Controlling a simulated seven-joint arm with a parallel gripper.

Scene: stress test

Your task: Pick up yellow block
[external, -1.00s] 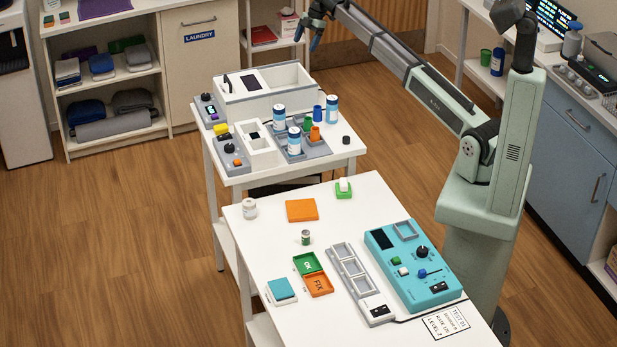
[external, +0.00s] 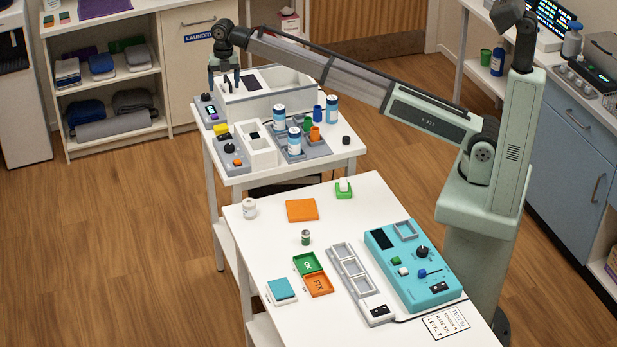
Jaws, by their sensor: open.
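The yellow block (external: 221,129) is small and sits at the left side of the far table, behind a grey panel with a black knob. My gripper (external: 224,87) points down with its two blue fingers apart and nothing between them. In the picture it shows above the yellow block, near the left end of the white-and-grey bin. Its exact height and depth over the table are hard to tell. The yellow block is in plain view.
The white-and-grey bin (external: 290,85) stands behind the block. A small white divided box (external: 262,150) and a grey tray (external: 318,147) with bottles and cups lie to its right. The near table (external: 345,205) holds a teal panel (external: 412,268).

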